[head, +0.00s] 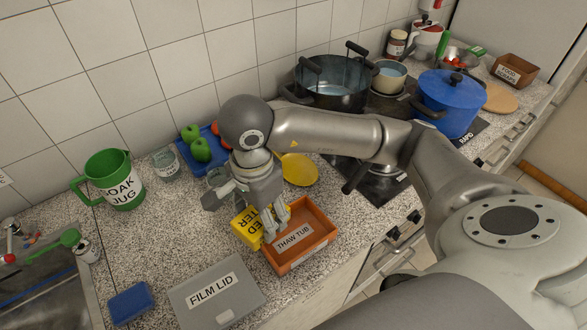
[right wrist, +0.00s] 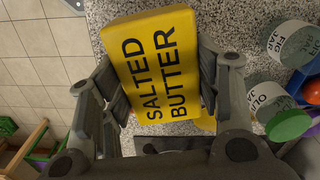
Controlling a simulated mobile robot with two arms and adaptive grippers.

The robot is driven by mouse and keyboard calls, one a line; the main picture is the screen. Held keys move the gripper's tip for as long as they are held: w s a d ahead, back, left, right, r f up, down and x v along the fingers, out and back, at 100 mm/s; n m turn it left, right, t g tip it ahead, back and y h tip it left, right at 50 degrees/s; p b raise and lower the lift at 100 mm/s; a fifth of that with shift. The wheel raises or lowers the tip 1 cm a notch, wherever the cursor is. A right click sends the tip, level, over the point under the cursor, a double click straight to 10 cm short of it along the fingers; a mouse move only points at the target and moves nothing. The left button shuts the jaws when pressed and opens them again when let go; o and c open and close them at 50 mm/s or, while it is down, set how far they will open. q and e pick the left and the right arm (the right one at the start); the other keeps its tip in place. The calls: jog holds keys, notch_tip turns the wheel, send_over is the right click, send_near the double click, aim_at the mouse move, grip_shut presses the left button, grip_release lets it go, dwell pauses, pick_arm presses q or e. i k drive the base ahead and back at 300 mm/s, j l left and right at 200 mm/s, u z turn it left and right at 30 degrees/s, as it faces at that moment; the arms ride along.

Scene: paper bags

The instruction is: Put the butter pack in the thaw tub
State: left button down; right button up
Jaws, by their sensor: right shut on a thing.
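The butter pack (head: 245,226) is a yellow block marked SALTED BUTTER. It also fills the middle of the right wrist view (right wrist: 155,65), between the two fingers. My right gripper (head: 274,223) is shut on it, and partly hides it in the head view. The thaw tub (head: 318,246) is an open orange-brown box with a white label, near the counter's front edge. The pack and gripper appear over the tub's left side; I cannot tell whether the pack touches the rim. My left gripper is not in view.
A grey film lid (head: 190,305) and a blue block (head: 131,303) lie at the front left. A green soak jug (head: 120,190), a blue tray with green items (head: 185,158) and a yellow plate (head: 300,170) stand behind. Pots (head: 335,85) occupy the hob.

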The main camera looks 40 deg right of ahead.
aim_at(295, 237)
jog(key=k+l+u, duration=0.1)
jog(key=l+u, duration=0.2)
jog(key=l, duration=0.15)
jog(key=k+l+u, duration=0.25)
jog(key=l, duration=0.2)
jog(key=k+l+u, duration=0.1)
jog(key=l+u, duration=0.2)
jog(key=k+l+u, duration=0.3)
jog(key=l, duration=0.2)
jog(key=i, duration=0.05)
